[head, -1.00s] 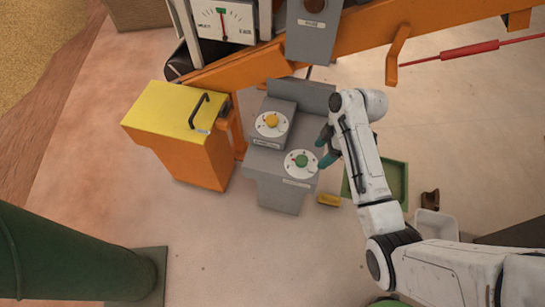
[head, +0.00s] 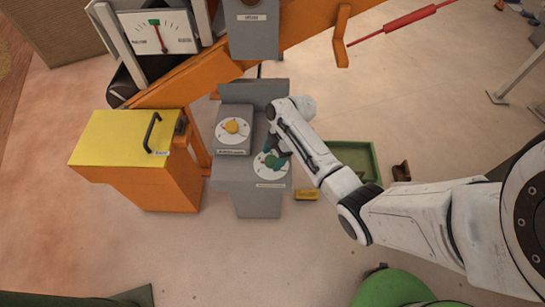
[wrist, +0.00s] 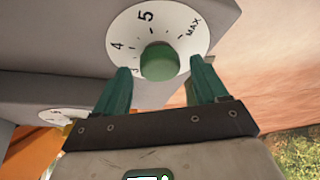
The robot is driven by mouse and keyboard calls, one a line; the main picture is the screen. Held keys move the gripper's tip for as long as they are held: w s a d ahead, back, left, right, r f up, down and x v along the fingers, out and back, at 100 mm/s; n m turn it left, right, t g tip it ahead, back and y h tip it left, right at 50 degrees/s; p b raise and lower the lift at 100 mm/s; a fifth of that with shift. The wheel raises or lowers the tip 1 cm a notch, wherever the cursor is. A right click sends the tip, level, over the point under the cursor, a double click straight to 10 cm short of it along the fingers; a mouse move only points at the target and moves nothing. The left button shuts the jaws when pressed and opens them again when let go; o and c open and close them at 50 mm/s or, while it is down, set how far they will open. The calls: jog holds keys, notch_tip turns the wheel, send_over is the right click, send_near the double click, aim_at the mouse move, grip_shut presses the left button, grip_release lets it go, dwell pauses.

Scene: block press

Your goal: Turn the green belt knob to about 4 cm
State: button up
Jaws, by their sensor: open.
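The green knob (wrist: 159,62) sits at the middle of a white dial (wrist: 178,20) on a grey block. The numbers 4 and 5 and the word MAX are readable on the dial; the lower part is hidden, and I cannot make out a pointer. My gripper (wrist: 160,70) is open, its two green fingers on either side of the knob. I cannot tell whether they touch it. In the head view, my gripper (head: 276,155) is at the lower dial (head: 268,175) and partly covers the knob.
A yellow knob (head: 232,127) on its own dial stands behind and left on the grey console (head: 258,205). Left is an orange bin with a yellow lid (head: 125,137) and black handle. A green tray (head: 352,152) and small yellow block (head: 307,195) lie right. A gauge (head: 160,32) stands above.

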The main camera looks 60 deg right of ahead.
jog(key=shift+a+f, duration=0.1)
jog(key=shift+f, duration=0.2)
jog(key=shift+c, duration=0.3)
jog(key=c, duration=1)
jog(key=shift+o, duration=0.2)
